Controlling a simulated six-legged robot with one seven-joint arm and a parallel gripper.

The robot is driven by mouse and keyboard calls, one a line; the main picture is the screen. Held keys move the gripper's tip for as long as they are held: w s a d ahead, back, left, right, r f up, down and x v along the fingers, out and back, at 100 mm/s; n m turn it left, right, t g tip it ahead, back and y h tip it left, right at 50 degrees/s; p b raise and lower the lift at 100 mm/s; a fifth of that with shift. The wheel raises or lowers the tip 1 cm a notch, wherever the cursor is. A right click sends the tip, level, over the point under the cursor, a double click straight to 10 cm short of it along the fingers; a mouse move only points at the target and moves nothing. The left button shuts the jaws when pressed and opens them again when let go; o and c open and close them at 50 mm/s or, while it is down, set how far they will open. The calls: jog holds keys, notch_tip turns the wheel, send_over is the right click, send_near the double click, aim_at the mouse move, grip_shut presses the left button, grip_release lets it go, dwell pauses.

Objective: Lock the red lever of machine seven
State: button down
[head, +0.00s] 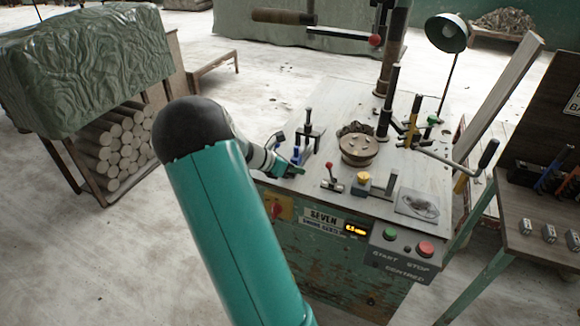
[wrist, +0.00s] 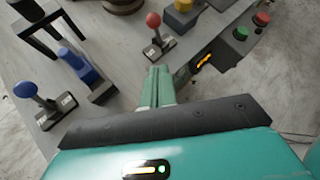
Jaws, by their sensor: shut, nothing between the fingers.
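The red-knobbed lever (head: 328,167) stands on a small metal plate on the grey top of machine seven (head: 440,180), whose front label reads SEVEN. In the wrist view the red lever (wrist: 153,20) leans a little to the left above its plate. My gripper (head: 299,170) is left of the lever, low over the machine's near left edge. In the wrist view my gripper (wrist: 160,70) is shut and empty, its fingertips pointing toward the lever plate, apart from the lever. The lettering on the plate is too small to read.
A blue-knobbed lever (wrist: 25,90) and a blue clamp block (wrist: 77,63) stand left of my fingers. A control panel (head: 405,246) fronts the machine.

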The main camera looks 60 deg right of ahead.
jog(key=x, duration=0.5)
jog(key=shift+s+d+r, duration=0.1)
jog(key=shift+d, duration=0.05)
jog(key=d, duration=0.1)
jog(key=s+d, duration=0.1)
jog(key=d, duration=0.1)
jog(key=shift+s+r, duration=0.15)
jog(key=shift+r, duration=0.2)
